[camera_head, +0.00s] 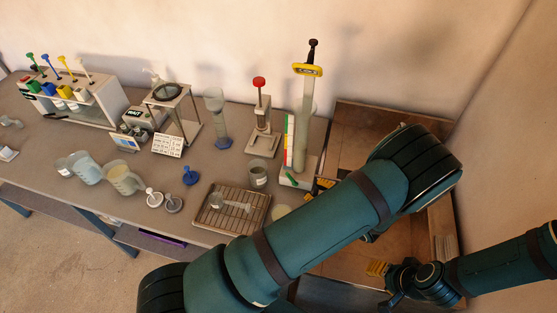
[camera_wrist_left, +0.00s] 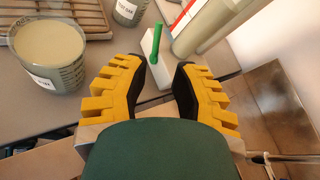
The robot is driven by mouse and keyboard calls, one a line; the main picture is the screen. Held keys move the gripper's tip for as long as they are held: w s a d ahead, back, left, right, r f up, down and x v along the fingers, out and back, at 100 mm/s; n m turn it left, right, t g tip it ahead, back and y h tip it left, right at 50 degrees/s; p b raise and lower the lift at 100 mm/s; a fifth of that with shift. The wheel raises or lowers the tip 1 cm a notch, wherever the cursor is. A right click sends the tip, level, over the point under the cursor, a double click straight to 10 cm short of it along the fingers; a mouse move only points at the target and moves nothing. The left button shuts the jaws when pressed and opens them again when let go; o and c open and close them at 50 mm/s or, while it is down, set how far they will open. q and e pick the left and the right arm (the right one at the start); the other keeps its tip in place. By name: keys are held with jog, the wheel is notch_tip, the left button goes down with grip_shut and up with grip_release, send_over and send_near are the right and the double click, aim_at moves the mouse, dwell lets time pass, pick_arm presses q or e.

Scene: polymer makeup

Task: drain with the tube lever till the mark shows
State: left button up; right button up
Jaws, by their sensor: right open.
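The tall tube (camera_head: 304,125) stands upright on a white base (camera_head: 297,178), with a yellow collar and black top. My left gripper (camera_head: 325,184) is right of the base, partly hidden by my arm. In the left wrist view its fingers (camera_wrist_left: 164,68) are apart and empty, the lever just beyond them. My right gripper (camera_head: 378,268) is open at lower right, away from the tube.
A beaker of greyish liquid (camera_wrist_left: 50,45) stands left of my left gripper. A wire-rack tray (camera_head: 228,207) and a small cup (camera_head: 258,175) are left of the tube. A red-topped stand (camera_head: 262,125) is close behind. A brown wooden box (camera_head: 355,130) is at right.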

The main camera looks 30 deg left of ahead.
aim_at(290, 176)
pick_arm(q)
jog(key=x, duration=1.3)
jog(key=shift+s+a+f+p, duration=0.1)
jog(key=shift+a+f+p, duration=0.1)
jog(key=shift+p, duration=0.2)
jog(key=shift+r, duration=0.1)
grip_shut()
